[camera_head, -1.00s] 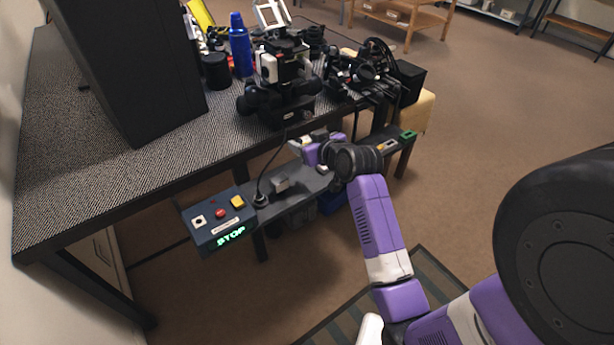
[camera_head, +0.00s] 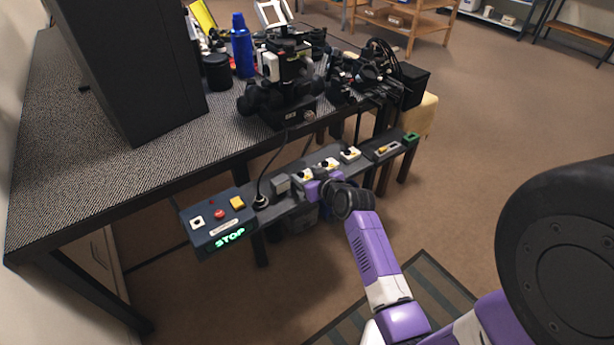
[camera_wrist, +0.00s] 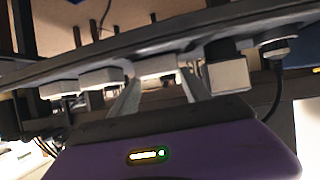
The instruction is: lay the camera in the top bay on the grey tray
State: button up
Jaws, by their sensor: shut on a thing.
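My gripper (camera_wrist: 160,88) is at a narrow dark control strip (camera_head: 372,147). Its fingers stand on both sides of a small white switch box (camera_head: 303,176), which also shows between them in the wrist view (camera_wrist: 158,66). The gripper is shut on that box. In the head view, my purple wrist hides the fingertips. A black device with a white part (camera_head: 283,85), possibly the camera, stands on the table's right end; I cannot be sure which item is the camera. I cannot make out a grey tray or its top bay.
A control box (camera_head: 219,222) with a lit green STOP display is at the strip's left end. More white boxes (camera_head: 328,163) line the strip. A tall black case (camera_head: 130,70), a blue bottle (camera_head: 242,45) and cables crowd the table (camera_head: 70,150). Open floor lies to the right.

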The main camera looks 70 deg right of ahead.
jog(key=shift+f, duration=0.15)
jog(key=o, duration=1.2)
jog(key=shift+c, duration=0.2)
